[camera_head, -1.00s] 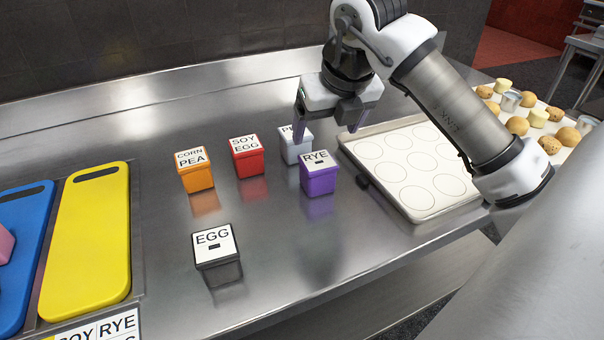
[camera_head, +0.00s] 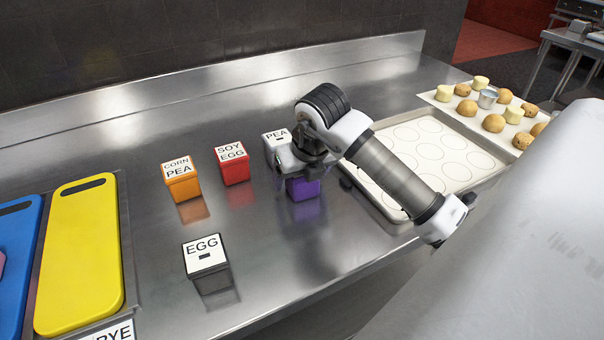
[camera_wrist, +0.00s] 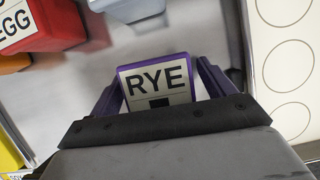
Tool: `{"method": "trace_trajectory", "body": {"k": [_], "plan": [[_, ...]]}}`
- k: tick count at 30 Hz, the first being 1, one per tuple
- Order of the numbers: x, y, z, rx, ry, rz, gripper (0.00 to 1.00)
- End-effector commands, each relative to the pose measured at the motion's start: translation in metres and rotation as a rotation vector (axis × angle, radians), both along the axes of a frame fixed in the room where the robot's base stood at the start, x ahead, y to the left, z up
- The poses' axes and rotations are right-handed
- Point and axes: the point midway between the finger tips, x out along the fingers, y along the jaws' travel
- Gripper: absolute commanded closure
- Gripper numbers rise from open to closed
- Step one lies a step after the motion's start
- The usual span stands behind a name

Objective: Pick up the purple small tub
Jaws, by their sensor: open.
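The purple small tub (camera_head: 304,188) stands on the steel counter, its upper part hidden behind my gripper in the head view. In the wrist view the purple tub (camera_wrist: 157,82) shows a white lid label reading RYE. My gripper (camera_wrist: 160,90) is open, with one purple finger on the left and one on the right of the tub. The tub lies between the fingers; whether they touch it I cannot tell. In the head view my gripper is over the tub and its fingertips are hidden.
A white-grey PEA tub (camera_head: 274,150) stands close behind the purple one. A red tub (camera_head: 235,171), an orange tub (camera_head: 182,188) and a black EGG tub (camera_head: 208,279) stand to the left. A tray with ovals (camera_head: 470,197) lies close on the right.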

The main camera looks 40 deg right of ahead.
Motion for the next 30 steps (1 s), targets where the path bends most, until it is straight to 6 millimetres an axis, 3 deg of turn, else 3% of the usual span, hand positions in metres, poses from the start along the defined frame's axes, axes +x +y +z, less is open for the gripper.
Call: {"method": "trace_trajectory", "body": {"k": [9, 21, 30], "plan": [[0.0028, -0.0006, -0.0068, -0.001, -0.001, 0.001, 0.18], [0.0026, -0.0006, -0.0066, -0.001, -0.001, 0.001, 0.71], [0.0027, -0.0011, -0.0024, -0.003, -0.001, 0.000, 0.72]]}}
